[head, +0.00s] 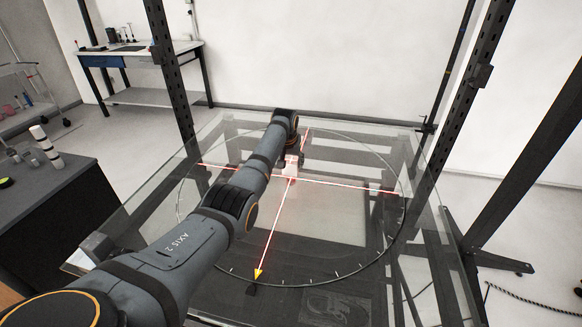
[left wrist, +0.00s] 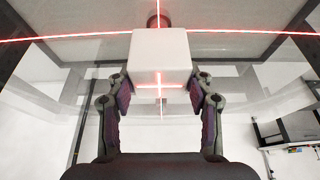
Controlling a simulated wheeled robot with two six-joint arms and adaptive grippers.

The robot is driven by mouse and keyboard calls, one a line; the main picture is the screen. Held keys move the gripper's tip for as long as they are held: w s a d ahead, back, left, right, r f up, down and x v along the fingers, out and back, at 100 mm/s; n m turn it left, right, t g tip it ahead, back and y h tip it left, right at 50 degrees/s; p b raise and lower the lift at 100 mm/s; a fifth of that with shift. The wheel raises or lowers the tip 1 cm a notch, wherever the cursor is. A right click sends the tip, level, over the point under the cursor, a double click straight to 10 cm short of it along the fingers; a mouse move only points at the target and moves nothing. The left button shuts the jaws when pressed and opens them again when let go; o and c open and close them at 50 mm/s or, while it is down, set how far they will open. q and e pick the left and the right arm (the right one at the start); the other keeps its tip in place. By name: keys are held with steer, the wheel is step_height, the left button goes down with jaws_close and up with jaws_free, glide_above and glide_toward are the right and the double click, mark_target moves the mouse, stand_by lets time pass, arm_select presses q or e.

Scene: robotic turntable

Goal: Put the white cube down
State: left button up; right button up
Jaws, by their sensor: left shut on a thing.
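The white cube (head: 291,166) shows in the head view close to the crossing of the red lines on the glass turntable (head: 330,215). In the left wrist view the cube (left wrist: 159,48) is large and central, with a red cross of light on its near face. My left gripper (left wrist: 160,78) is shut on the cube, one finger on each side of it. In the head view my left arm reaches over the glass and partly hides the gripper. I cannot tell whether the cube touches the glass. My right gripper is not in view.
Dark upright posts (head: 170,70) stand around the glass table. A ring with tick marks is on the glass, and a yellow arrow tip (head: 259,273) lies near its front. A dark side table (head: 55,205) with small items stands at left. The glass right of the cube is clear.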

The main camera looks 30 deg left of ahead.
arm_select(q)
step_height(320, 180, down, 2)
steer(key=shift+f, duration=0.15)
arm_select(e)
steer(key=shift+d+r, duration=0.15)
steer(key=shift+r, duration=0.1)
arm_select(q)
steer(key=shift+f, duration=0.2)
steer(key=o, duration=1.3)
steer(key=shift+f, duration=0.1)
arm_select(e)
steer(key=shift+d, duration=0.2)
